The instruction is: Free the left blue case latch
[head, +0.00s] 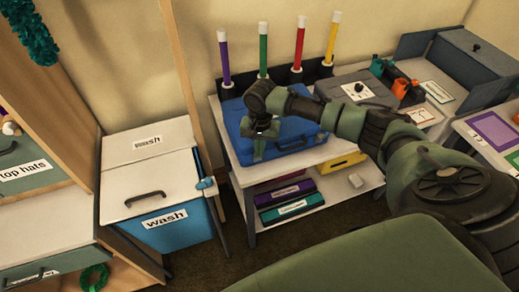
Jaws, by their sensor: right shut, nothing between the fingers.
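The blue case (233,118) lies closed on the white table, with a dark handle (291,144) on its front face. My right arm reaches in from the right across the case. My right gripper (258,154) points down at the left part of the case's front. It is shut and holds nothing. The left latch cannot be made out; the gripper covers that part of the front. Whether the fingers touch the case cannot be told. My left gripper is not in view.
Purple, green, red and yellow sticks (264,50) stand in a rack behind the case. A grey case (345,84) is to its right. A wash bin (158,180) stands left of the table. Flat boxes (286,189) lie on the shelf below.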

